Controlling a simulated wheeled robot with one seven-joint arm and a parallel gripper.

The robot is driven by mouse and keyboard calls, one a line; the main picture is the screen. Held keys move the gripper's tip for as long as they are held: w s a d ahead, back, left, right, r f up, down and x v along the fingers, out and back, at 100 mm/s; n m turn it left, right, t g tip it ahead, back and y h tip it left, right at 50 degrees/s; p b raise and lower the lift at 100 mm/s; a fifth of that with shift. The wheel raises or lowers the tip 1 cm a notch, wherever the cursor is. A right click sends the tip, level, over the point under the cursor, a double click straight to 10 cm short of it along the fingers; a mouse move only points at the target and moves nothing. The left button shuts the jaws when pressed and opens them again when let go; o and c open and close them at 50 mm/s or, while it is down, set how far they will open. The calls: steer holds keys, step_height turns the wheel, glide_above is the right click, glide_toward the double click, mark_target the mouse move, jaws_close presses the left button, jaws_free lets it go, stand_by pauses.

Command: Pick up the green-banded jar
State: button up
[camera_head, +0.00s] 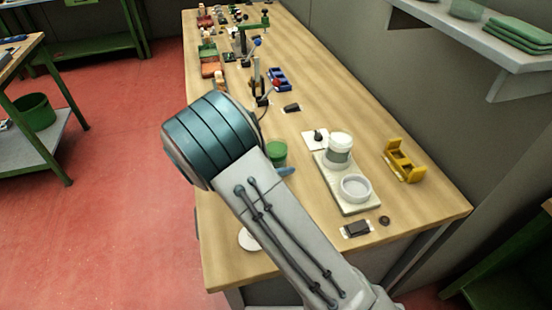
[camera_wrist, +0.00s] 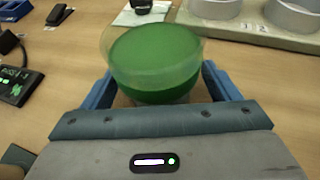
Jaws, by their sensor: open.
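The green-banded jar (camera_head: 277,153) stands on the wooden bench, partly hidden behind my arm in the head view. In the wrist view the jar (camera_wrist: 155,55) is round and clear-walled with a green top and a darker green band below. My gripper (camera_wrist: 157,80) is open, with one blue finger on each side of the jar's near part. Whether either finger touches the jar cannot be told. In the head view one blue fingertip shows just below the jar; the rest of the gripper is hidden by my arm.
A pale tray (camera_head: 350,206) to the right holds a white-lidded jar (camera_head: 340,143) and a grey ring-shaped holder (camera_head: 355,188). A yellow rack (camera_head: 404,162) stands further right. A small white pad with a dark knob (camera_head: 317,137) lies near the jar.

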steer(key=c, duration=1.2)
steer(key=shift+c, duration=0.5)
steer(key=shift+r, duration=0.1)
